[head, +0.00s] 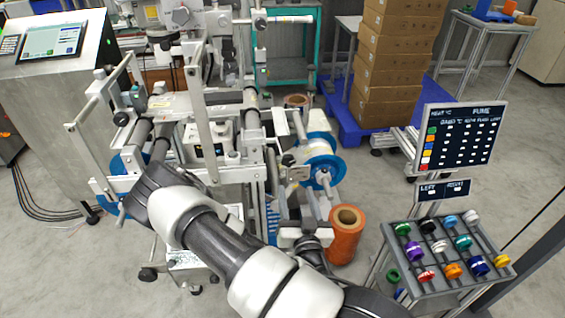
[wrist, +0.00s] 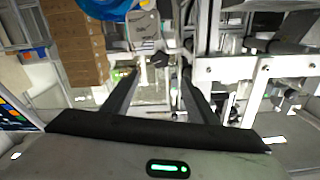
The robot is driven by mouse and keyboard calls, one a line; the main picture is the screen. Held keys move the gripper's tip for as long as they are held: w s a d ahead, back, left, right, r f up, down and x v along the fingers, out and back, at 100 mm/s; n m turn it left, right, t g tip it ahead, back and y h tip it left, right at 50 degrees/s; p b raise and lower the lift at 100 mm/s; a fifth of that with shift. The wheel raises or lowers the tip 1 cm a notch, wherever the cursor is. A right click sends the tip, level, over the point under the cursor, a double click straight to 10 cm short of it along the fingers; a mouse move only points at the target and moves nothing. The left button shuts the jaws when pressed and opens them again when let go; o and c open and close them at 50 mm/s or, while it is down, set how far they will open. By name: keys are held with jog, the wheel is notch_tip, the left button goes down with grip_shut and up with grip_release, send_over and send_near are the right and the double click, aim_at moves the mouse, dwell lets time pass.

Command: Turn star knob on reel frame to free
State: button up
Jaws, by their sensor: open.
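The star knob (wrist: 160,60) is small and dark. It sits at the lower edge of a light grey plate (wrist: 143,32) on the reel frame (wrist: 250,68). In the wrist view it appears between and just beyond my open fingers (wrist: 160,74), with space on both sides. I cannot tell the distance or whether they touch. In the head view, a dark knob (head: 288,160) shows beside the white reel with blue flanges (head: 323,172). My gripper (head: 298,198) is below it, partly hidden by the frame and my arm. The knob's marking is unreadable.
An orange roll (head: 346,238) stands on the floor right of the frame. A rack of coloured spools (head: 450,290) and a dark sign board (head: 458,137) stand at right. Stacked cartons (head: 390,60) are behind on a blue pallet (head: 345,122). Rollers and rails crowd the frame; floor is clear between roll and rack.

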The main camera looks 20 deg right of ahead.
aim_at(289, 162)
jog(key=b+x, duration=0.4)
jog(key=x, duration=1.1)
jog(key=shift+f, duration=0.1)
jog(key=c, duration=1.1)
jog(key=shift+o, duration=0.2)
jog(key=n, duration=0.4)
jog(key=shift+n, duration=0.4)
jog(key=o, duration=1.1)
jog(key=shift+c, duration=0.2)
